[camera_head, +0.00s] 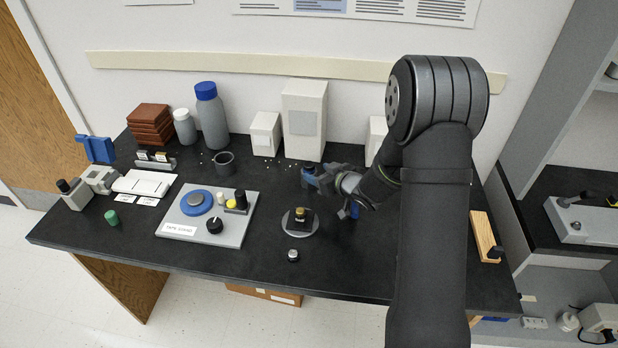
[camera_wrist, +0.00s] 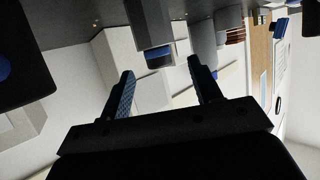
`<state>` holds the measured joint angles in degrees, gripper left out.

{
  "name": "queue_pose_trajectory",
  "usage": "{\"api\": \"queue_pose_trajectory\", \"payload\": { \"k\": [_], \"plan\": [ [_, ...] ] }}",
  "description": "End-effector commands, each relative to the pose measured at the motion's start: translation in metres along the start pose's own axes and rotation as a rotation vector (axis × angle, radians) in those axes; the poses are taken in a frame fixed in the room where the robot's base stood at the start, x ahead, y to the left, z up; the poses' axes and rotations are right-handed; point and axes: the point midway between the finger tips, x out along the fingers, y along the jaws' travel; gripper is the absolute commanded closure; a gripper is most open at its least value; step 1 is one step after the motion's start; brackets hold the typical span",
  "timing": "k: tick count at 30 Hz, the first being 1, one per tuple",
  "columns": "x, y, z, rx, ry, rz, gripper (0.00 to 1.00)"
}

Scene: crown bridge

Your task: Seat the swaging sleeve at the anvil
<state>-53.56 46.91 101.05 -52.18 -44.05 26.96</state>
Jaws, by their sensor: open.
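On a round grey plate (camera_head: 287,226) in the middle of the bench stands a black block (camera_head: 301,223) with a small gold-coloured piece (camera_head: 299,212) on it. A short silver cylinder with a dark top (camera_head: 293,255) stands just in front of the plate. I cannot tell for sure which of these is the swaging sleeve and which the anvil. My gripper (camera_head: 313,178) is behind and above the plate, apart from both. In the wrist view my gripper (camera_wrist: 160,68) is open, its two fingers apart. A dark, blue-ended shape (camera_wrist: 157,56) shows between the fingertips, with no visible contact.
A grey fixture base (camera_head: 232,229) with a blue disc and a dark knob lies left of the plate. White boxes (camera_head: 303,118), a blue-capped bottle (camera_head: 211,115) and a dark cup (camera_head: 224,163) stand behind. A wooden block (camera_head: 484,236) lies at right. The front edge is mostly clear.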

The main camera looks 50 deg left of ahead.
Motion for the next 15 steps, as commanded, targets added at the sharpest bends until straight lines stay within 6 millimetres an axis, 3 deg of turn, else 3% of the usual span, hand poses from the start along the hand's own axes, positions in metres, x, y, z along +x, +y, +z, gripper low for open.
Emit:
{"api": "queue_pose_trajectory", "payload": {
  "k": [7,15],
  "plan": [
    [0.018,0.000,-0.001,0.000,0.001,0.000,0.42],
    [0.056,0.003,-0.005,0.001,-0.001,0.000,0.42]
  ]
}}
